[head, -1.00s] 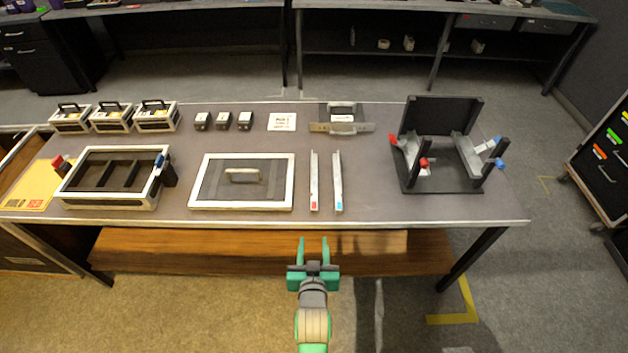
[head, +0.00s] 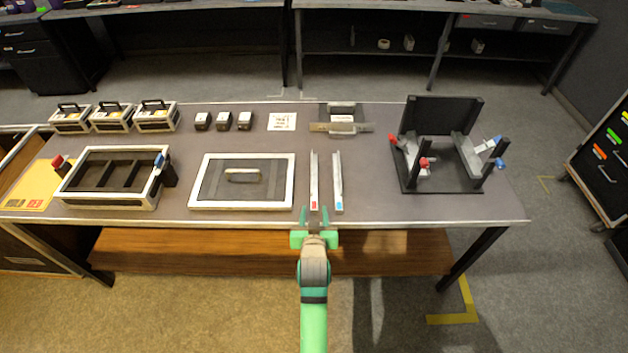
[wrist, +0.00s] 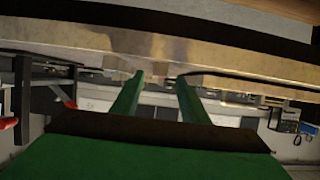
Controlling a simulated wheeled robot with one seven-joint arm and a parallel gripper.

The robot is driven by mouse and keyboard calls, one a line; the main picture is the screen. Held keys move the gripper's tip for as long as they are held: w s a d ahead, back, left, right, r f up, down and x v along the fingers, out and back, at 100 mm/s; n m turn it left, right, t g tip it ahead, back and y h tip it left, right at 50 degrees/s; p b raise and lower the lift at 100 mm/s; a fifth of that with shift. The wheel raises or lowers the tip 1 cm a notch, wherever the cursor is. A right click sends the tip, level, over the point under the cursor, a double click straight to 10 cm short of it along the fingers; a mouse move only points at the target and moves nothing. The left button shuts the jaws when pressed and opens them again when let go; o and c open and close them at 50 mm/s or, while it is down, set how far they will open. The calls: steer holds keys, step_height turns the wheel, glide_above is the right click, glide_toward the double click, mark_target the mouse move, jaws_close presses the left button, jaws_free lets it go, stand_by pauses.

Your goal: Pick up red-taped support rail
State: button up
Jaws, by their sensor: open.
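The red-taped support rail (head: 314,180) is a thin silver bar lying on the grey table, with its red-taped end towards the front edge. A similar rail with blue tape (head: 338,182) lies parallel just to its right. My gripper (head: 317,212) is open and empty at the table's front edge, close to the near ends of both rails in the head view. Its height against the table is hard to tell. In the wrist view my gripper's green fingers (wrist: 160,82) are apart, with the pale table edge (wrist: 220,62) across the picture; I cannot make out the red-taped rail there.
A framed panel with a handle (head: 292,182) lies left of the rails. A black fixture with red and blue knobs (head: 440,183) stands to the right. A flat metal bracket (head: 350,127) lies behind the rails. An open divided case (head: 108,205) is at the left.

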mark_target(314, 203)
steer(key=shift+x, duration=1.7)
steer(key=shift+r, duration=0.15)
jaws_close()
steer(key=shift+r, duration=0.15)
